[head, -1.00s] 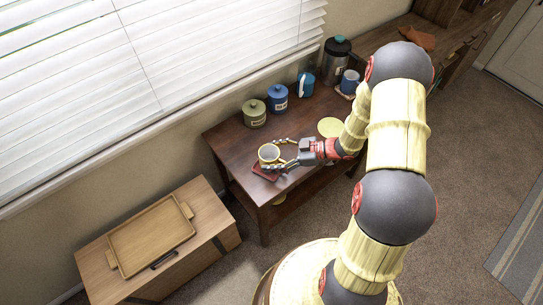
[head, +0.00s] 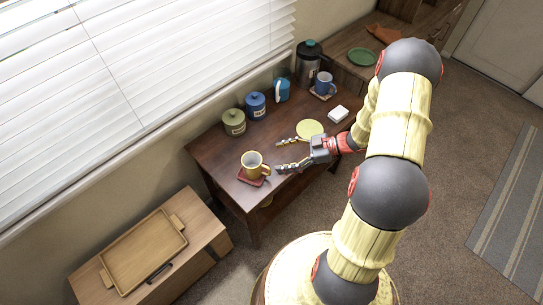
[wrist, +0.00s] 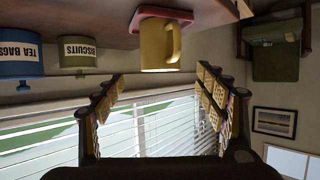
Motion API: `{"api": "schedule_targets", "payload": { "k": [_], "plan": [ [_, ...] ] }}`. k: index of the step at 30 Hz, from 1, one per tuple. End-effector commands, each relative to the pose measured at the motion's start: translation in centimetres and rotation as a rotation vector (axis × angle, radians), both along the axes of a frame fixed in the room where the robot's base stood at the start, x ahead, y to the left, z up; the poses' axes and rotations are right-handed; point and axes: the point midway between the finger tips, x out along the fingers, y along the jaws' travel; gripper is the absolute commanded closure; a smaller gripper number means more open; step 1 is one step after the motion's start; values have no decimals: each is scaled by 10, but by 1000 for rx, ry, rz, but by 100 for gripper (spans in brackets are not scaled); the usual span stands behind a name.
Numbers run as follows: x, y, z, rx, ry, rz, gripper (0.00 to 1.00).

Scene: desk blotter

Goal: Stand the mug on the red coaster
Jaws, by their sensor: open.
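The yellow mug (head: 251,161) stands upright on the red coaster (head: 243,181) near the left front of the dark wooden table. In the wrist view, which is upside down, the mug (wrist: 156,48) rests on the coaster (wrist: 176,14), its handle towards my gripper's side. My gripper (head: 279,156) is open and empty, to the right of the mug and apart from it. In the wrist view the two spread fingers (wrist: 162,85) have nothing between them but the window blind behind.
A green canister (head: 234,123), a blue canister (head: 256,107) and a blue jug (head: 281,91) line the back edge. A yellow round mat (head: 310,128) lies beyond my gripper.

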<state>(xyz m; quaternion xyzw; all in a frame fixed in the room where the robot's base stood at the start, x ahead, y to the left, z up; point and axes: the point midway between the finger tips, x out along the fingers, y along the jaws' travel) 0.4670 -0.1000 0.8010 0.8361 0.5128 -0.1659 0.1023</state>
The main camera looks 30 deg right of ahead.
Motion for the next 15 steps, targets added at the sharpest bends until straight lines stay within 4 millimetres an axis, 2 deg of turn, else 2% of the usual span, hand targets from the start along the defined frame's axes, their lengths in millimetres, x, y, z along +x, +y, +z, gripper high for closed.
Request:
{"api": "schedule_targets", "payload": {
  "k": [2, 5, 8, 11, 12, 14, 15],
  "plan": [
    [-1, -5, 3, -3, -1, -2, 28],
    [10, -11, 8, -49, -12, -25, 28],
    [44, -22, 24, -167, -43, -100, 28],
    [88, -41, 57, -333, -84, -226, 28],
    [105, -50, 75, -398, -99, -288, 28],
    [124, -61, 104, -485, -117, -384, 28],
    [134, -68, 125, -535, -125, -448, 28]
  ]
}}
